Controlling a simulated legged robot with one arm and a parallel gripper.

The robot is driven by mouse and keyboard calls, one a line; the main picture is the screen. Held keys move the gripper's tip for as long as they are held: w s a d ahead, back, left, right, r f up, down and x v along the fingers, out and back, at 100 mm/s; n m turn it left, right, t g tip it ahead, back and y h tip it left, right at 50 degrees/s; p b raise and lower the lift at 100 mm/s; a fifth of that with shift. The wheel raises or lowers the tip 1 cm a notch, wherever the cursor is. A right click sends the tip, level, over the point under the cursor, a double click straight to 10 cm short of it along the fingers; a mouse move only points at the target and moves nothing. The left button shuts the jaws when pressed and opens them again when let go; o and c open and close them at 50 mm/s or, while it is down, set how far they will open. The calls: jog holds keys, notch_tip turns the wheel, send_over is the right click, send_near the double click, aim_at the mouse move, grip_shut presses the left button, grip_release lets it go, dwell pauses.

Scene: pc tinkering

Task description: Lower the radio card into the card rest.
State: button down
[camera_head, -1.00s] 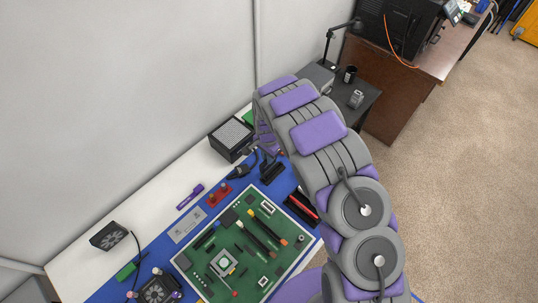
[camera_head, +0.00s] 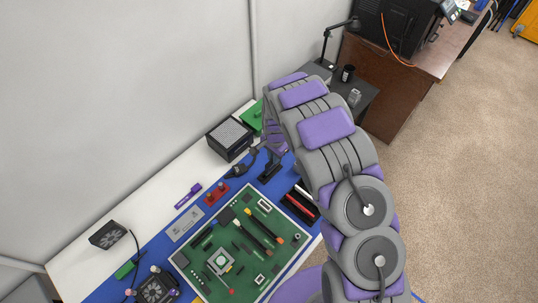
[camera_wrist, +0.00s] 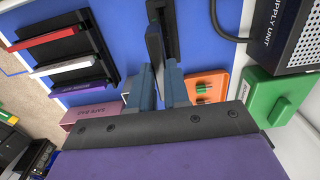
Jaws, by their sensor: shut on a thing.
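In the wrist view, my gripper (camera_wrist: 158,72) is shut on a thin dark card (camera_wrist: 154,42), which I take to be the radio card. The card sticks out beyond the fingertips, edge-on to the camera. A narrow black holder (camera_wrist: 166,10), likely the card rest, lies past the card on the blue mat and is partly covered by it. I cannot tell whether card and rest touch. In the head view the black rest (camera_head: 270,173) stands just below my gripper, whose fingertips are too small to make out there.
A black rack (camera_wrist: 68,52) with a red and a white stick stands at left in the wrist view. An orange piece (camera_wrist: 214,80), a green part (camera_wrist: 277,98) and the power supply unit (camera_wrist: 290,40) are at right. The green motherboard (camera_head: 235,240) lies nearer.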

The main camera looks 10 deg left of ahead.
jog(key=shift+a+b, duration=0.3)
jog(key=shift+a, duration=0.05)
jog(key=shift+a+b, duration=0.35)
jog(key=shift+a, duration=0.55)
dwell(1.8)
jog(key=shift+f, duration=0.1)
jog(key=shift+d, duration=0.3)
jog(key=shift+s+d+h, duration=0.1)
jog(key=shift+d+h, duration=0.15)
jog(key=shift+h, duration=0.05)
